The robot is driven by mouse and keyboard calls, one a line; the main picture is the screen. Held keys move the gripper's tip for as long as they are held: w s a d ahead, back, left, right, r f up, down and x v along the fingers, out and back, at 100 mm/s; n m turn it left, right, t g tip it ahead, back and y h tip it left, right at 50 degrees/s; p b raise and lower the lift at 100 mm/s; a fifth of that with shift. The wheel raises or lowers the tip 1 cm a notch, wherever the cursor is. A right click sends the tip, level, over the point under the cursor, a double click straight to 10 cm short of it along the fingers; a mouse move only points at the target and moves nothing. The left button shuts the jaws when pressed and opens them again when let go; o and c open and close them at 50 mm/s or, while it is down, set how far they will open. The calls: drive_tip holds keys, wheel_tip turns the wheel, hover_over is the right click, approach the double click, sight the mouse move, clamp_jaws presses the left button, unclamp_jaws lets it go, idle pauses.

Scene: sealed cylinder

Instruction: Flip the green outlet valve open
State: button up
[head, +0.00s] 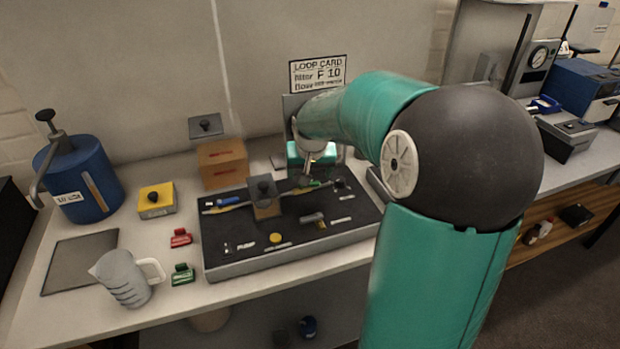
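A small green piece (314,184), apparently the outlet valve's lever, shows at the back right part of the black panel (220,252). It is small and partly covered, so I cannot tell its exact angle. My gripper (308,174) points down over this back right part, right at or just above the green piece. I cannot tell whether they touch. The fingers are too small and partly hidden by my wrist to show whether they are open or shut.
A brown box (222,163) stands behind. Red (180,238) and green (182,274) clips and a jug (124,277) are at left.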

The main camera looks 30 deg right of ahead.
drive_tip(key=x, duration=0.4)
drive_tip(key=shift+w+f, duration=0.15)
drive_tip(key=shift+f, duration=0.1)
drive_tip(key=shift+d, duration=0.1)
drive_tip(key=c, duration=1)
drive_tip(key=shift+o, duration=0.2)
drive_tip(key=shift+w+d+n+y, duration=0.1)
drive_tip(key=shift+n+y, duration=0.2)
drive_tip(key=shift+n, duration=0.5)
drive_tip(key=shift+w+d+n+y, duration=0.15)
drive_tip(key=shift+n+y, duration=0.15)
drive_tip(key=shift+n, duration=0.5)
drive_tip(key=shift+s, duration=0.1)
